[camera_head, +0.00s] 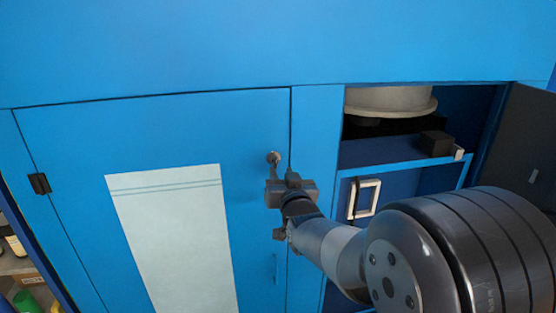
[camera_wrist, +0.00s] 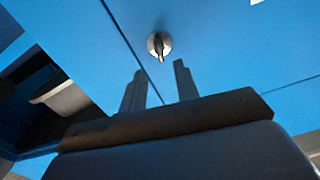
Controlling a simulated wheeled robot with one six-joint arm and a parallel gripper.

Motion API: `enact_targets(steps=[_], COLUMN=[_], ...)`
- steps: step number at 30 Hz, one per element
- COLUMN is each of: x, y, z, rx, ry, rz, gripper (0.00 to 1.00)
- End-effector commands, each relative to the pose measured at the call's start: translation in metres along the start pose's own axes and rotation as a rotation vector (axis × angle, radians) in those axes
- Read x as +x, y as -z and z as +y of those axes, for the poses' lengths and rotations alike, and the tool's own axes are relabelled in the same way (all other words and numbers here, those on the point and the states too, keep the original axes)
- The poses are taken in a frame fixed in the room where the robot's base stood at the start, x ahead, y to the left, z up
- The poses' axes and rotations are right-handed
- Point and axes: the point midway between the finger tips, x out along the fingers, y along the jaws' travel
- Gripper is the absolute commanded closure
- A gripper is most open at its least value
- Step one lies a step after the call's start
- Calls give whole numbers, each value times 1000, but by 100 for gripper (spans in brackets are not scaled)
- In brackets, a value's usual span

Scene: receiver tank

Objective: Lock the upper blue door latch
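The blue door (camera_head: 80,150) appears closed, its right edge along the seam with the cabinet frame. The upper latch (camera_head: 273,157) is a small round metal knob near that edge. In the wrist view the latch (camera_wrist: 159,45) is a silver disc with a dark lever pointing down and slightly right in the picture. My gripper (camera_head: 279,182) is just below the latch in the head view. In the wrist view my gripper (camera_wrist: 159,68) is open, its two fingers apart and empty between. The latch shows just beyond the fingertips; contact cannot be told.
A pale panel (camera_head: 175,240) covers the door's middle, and a black hinge (camera_head: 39,183) sits at its left edge. At right an open compartment holds a white round tank (camera_head: 390,101) and a white-framed handle (camera_head: 364,198). A dark open door (camera_head: 522,150) stands at far right.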

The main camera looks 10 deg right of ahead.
Motion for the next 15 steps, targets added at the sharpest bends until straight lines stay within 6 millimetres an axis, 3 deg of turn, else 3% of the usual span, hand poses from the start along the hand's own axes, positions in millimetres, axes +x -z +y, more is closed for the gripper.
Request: enact_targets(steps=[9, 15], x=[44, 58], y=[2, 1], z=[0, 0], rx=[0, 0], ry=[0, 0], rz=[-1, -1], gripper=[70, 70])
